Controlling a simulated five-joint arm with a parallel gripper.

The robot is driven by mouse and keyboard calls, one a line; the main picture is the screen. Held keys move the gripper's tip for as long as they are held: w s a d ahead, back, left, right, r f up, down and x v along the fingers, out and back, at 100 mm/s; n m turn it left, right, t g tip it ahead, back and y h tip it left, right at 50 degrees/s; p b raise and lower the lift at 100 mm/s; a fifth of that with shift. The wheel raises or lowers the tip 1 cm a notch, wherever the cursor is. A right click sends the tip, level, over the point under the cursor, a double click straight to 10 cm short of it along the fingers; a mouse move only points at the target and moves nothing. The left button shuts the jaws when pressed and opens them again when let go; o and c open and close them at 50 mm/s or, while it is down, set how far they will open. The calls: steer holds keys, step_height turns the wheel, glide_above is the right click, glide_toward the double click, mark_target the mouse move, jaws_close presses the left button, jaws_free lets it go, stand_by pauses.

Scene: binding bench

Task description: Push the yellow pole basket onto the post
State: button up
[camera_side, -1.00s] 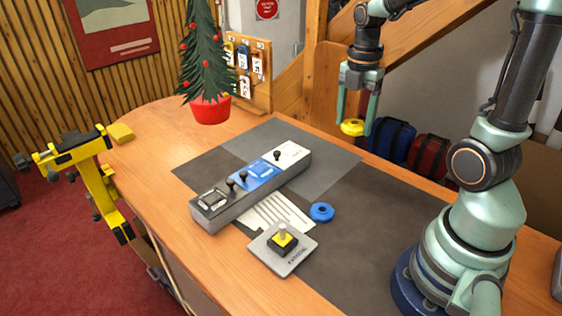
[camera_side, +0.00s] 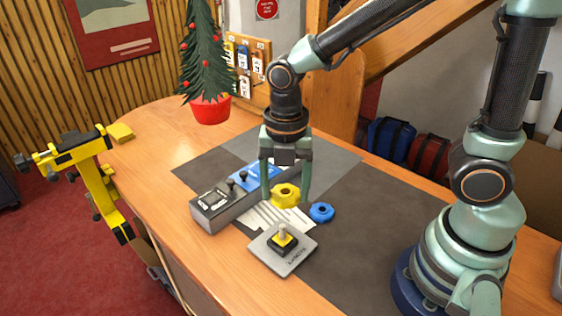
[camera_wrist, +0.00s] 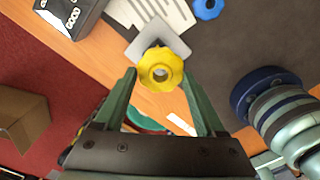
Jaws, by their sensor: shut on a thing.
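The yellow pole basket (camera_side: 285,195) is a lobed ring with a central hole. My gripper (camera_side: 286,198) is shut on it, with a finger at either side, and holds it above the bench. It also shows between the fingertips in the wrist view (camera_wrist: 160,56). The post (camera_side: 282,231) is a short pale pin on a yellow and black block on a square grey plate (camera_side: 296,263). The post stands upright, below and apart from the basket in the side view. In the wrist view the basket hides the post, and part of the plate (camera_wrist: 178,44) shows behind it.
A blue ring (camera_side: 321,212) lies on the dark mat (camera_side: 345,245), just right of my gripper. A long control box (camera_side: 222,207) stands behind and left, beside a striped white sheet (camera_side: 262,218). A yellow clamp stand (camera_side: 95,185) is at the left bench edge.

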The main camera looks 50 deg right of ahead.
mark_target(282, 228)
steer(key=shift+s+a+f, duration=0.25)
steer(key=shift+s+a, duration=0.1)
steer(key=shift+a, duration=0.3)
steer(key=shift+f, duration=2.55)
steer(key=shift+f, duration=2.15)
steer(key=o, duration=1.3)
steer(key=shift+r, duration=5.75)
